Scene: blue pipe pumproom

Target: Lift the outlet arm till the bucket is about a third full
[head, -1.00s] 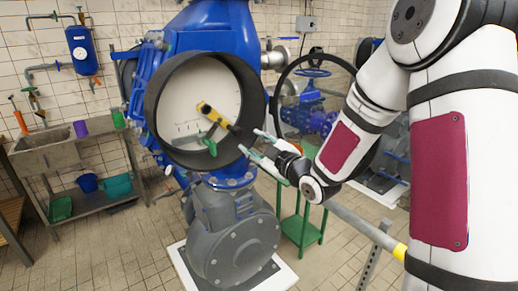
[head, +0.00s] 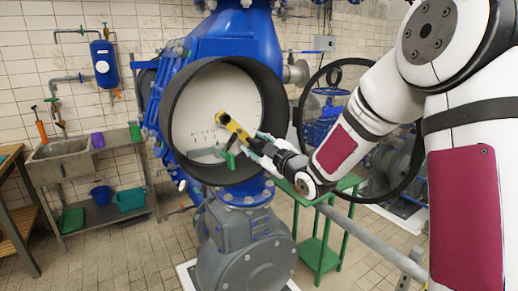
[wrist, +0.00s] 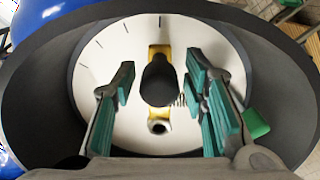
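A yellow lever (head: 233,125) lies across a pale dial face inside a big round black rim (head: 169,125); I cannot tell if it is the outlet arm. My gripper (head: 256,145) is at the lever's lower right end, inside the rim's right side. In the wrist view the yellow lever (wrist: 160,127) runs up the middle, with a dark rounded knob (wrist: 158,82) in front of it. My gripper (wrist: 164,100) is open, its teal pads on both sides of the knob with gaps. A blue bucket (head: 101,194) stands on the shelf under the sink; its inside is not clear.
A concrete sink (head: 62,157), a teal tub (head: 130,199) and a blue wall tank (head: 103,62) are at left. A green stand (head: 316,252), grey rail (head: 368,237) and large black handwheel (head: 299,115) are right. Open floor lies front left.

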